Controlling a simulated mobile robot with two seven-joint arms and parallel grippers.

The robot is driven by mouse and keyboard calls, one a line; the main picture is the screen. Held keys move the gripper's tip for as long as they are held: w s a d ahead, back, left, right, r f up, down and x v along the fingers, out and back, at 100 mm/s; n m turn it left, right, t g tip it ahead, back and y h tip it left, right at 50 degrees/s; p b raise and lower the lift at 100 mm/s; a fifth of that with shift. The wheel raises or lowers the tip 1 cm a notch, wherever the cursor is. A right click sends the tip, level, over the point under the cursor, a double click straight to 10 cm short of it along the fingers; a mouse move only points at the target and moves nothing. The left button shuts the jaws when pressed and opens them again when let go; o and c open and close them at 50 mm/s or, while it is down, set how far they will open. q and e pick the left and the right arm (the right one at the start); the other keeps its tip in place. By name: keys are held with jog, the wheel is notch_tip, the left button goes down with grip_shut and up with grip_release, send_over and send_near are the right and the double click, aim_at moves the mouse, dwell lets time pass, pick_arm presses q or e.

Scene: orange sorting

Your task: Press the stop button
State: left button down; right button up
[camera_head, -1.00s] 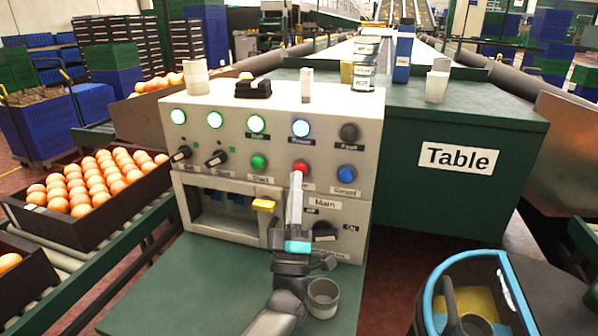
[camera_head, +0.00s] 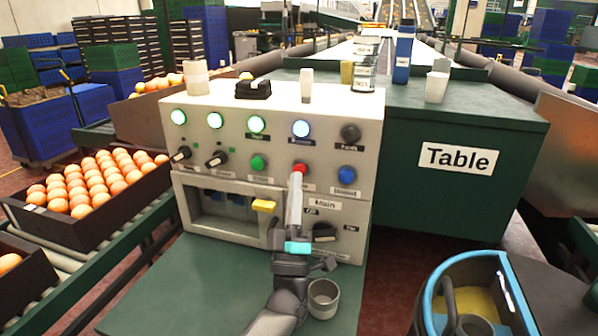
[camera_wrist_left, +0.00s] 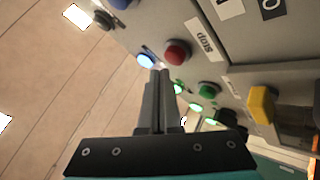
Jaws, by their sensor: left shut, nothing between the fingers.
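The red stop button (camera_head: 299,169) is on the front of the light grey control panel (camera_head: 225,145), between the green button (camera_head: 258,163) and the blue button (camera_head: 347,173). My left gripper (camera_head: 296,178) is shut and empty, its fingers pointing up at the red button and covering its lower edge in the head view. In the left wrist view the red button (camera_wrist_left: 177,53) shows with its "Stop" label (camera_wrist_left: 206,39), just beyond and to the right of the shut fingertips (camera_wrist_left: 161,72). I cannot tell whether the fingertips touch it. My right gripper is out of view.
A yellow handle (camera_head: 264,205) and a black main switch (camera_head: 324,232) are on the panel near my left gripper. A grey cup (camera_head: 323,298) stands on the green ledge (camera_head: 180,290) beside my arm. A crate of oranges (camera_head: 75,232) is at left.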

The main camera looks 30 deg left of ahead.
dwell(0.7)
pick_arm(q)
jog(key=shift+w+a, duration=0.1)
jog(key=shift+w, duration=0.3)
jog(key=shift+w+a+b, duration=0.15)
jog(key=shift+w+b, duration=0.35)
jog(key=shift+w, duration=0.05)
dwell(0.6)
dwell(0.3)
jog(key=shift+s+d+p, duration=0.25)
jog(key=shift+s+p, duration=0.4)
jog(key=shift+s, duration=0.3)
jog(key=s+p, duration=0.1)
jog(key=s, duration=0.1)
jog(key=s+d+p, duration=0.1)
jog(key=s, duration=0.2)
jog(key=shift+d+p, duration=0.1)
jog(key=shift+p, duration=0.2)
